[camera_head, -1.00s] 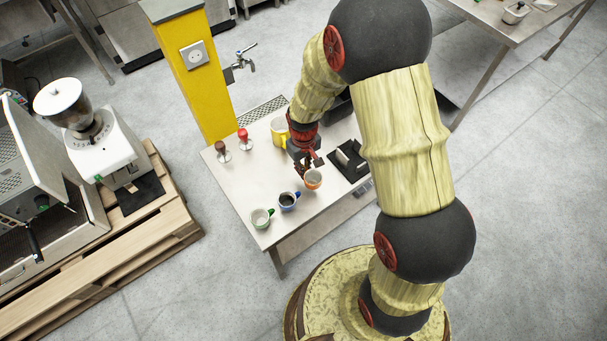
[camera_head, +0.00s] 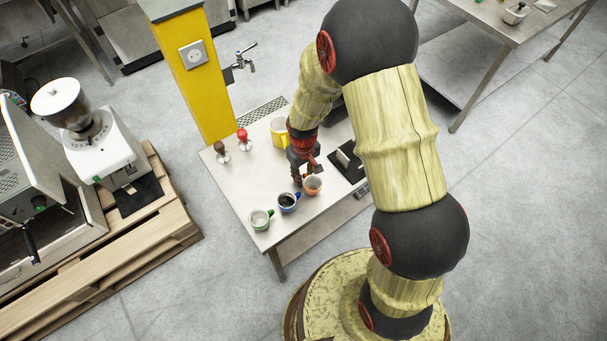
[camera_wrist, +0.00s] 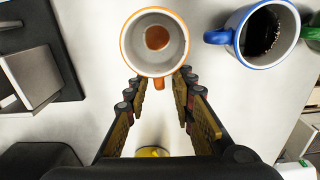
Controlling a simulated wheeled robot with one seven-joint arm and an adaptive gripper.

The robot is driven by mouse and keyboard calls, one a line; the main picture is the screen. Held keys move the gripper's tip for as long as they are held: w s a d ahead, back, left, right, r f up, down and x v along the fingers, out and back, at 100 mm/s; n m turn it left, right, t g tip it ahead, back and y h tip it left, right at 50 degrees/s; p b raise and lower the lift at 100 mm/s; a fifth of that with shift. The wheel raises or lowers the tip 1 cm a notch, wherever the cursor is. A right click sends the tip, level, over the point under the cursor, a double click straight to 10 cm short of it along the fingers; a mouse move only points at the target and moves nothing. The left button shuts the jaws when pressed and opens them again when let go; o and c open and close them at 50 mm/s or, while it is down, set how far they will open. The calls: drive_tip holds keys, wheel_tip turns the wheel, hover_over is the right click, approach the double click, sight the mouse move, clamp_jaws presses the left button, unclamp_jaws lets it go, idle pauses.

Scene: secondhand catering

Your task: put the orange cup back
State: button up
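The orange cup (camera_head: 313,186) stands upright on the light table (camera_head: 238,190), to the right of the blue cup (camera_head: 288,202). The wrist view shows the orange-rimmed cup (camera_wrist: 137,42) from above, white inside with a little brown at the bottom. Its handle points toward my gripper (camera_wrist: 160,80). My gripper is open, its two fingers apart on either side of the handle, and holds nothing. Whether the fingers touch the handle I cannot tell.
A green cup (camera_head: 261,219) stands left of the blue cup, which holds dark liquid. A yellow post (camera_head: 200,85) rises at the table's back left.

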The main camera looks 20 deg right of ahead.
drive_tip(key=s+d+r+m+t+p, duration=0.1)
drive_tip(key=s+r+p, duration=0.15)
drive_tip(key=r, duration=1.25)
drive_tip(key=s+r+t+p, duration=0.1)
drive_tip(key=s+r+t, duration=0.15)
drive_tip(key=r, duration=1.25)
drive_tip(key=s+d+r+m+t, duration=0.1)
drive_tip(key=s+r+m+t, duration=0.1)
drive_tip(key=s+r, duration=0.9)
drive_tip(key=shift+s+d, duration=0.3)
drive_tip(key=shift+s, duration=0.95)
